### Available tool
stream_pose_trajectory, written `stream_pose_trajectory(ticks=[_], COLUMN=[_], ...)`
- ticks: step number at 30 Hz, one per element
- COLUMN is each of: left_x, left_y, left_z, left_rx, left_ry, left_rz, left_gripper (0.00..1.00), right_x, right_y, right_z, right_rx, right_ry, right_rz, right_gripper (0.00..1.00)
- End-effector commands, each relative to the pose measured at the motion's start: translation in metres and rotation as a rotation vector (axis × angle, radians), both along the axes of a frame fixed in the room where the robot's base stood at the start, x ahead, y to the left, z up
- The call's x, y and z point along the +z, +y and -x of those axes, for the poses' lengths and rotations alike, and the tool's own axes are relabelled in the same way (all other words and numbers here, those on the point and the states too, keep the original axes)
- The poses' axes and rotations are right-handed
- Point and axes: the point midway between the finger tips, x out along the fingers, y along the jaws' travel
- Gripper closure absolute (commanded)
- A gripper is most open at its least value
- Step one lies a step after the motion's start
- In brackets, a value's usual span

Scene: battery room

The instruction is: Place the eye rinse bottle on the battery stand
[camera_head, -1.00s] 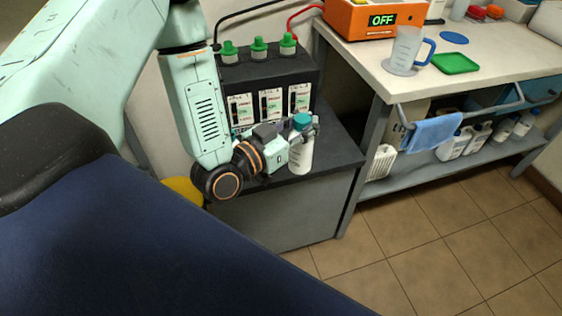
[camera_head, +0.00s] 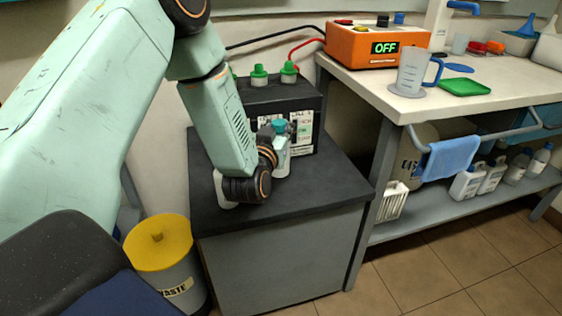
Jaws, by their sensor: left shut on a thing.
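The eye rinse bottle (camera_head: 282,162) is white with a teal cap and looks upright. It is at the front of the black battery, over the dark top of the battery stand (camera_head: 322,187). My left gripper (camera_head: 281,138) is shut on the bottle near its neck, and its fingers and wrist hide part of the bottle. I cannot tell whether the bottle's base touches the stand. My right gripper is not in view.
The black battery (camera_head: 300,97) with green caps stands at the back of the stand. A white object (camera_head: 221,190) shows partly behind my wrist. A yellow-lidded waste bin (camera_head: 160,250) is at the left. A workbench (camera_head: 372,85) stands at the right. The stand's front right is clear.

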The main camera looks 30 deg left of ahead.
Motion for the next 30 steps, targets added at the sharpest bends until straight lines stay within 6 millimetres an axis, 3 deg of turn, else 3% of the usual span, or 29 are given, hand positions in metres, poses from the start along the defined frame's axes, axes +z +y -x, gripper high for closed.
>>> stream_pose_trajectory(ticks=[1, 8, 14, 26, 27, 30], left_x=[-0.009, -0.024, -0.052, -0.056, -0.056, -0.055], left_y=[-0.001, -0.002, -0.002, -0.002, -0.002, -0.002], left_z=[-0.001, -0.001, -0.001, -0.001, -0.001, -0.001], left_rx=[-0.002, -0.003, -0.003, -0.004, -0.004, -0.004], left_ry=[-0.001, -0.003, -0.001, -0.003, -0.001, -0.001], left_rz=[-0.002, -0.003, -0.002, -0.002, -0.001, -0.001], left_gripper=[1.00, 1.00, 1.00, 1.00, 0.76, 0.68], right_x=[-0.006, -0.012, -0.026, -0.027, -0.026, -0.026], right_y=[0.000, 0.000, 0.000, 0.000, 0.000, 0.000], right_z=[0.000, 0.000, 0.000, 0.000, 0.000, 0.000], right_rx=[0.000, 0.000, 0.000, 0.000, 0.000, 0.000], right_ry=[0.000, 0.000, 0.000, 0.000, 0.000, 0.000], right_rz=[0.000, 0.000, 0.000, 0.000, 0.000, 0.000], right_gripper=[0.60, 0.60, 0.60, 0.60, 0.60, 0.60])
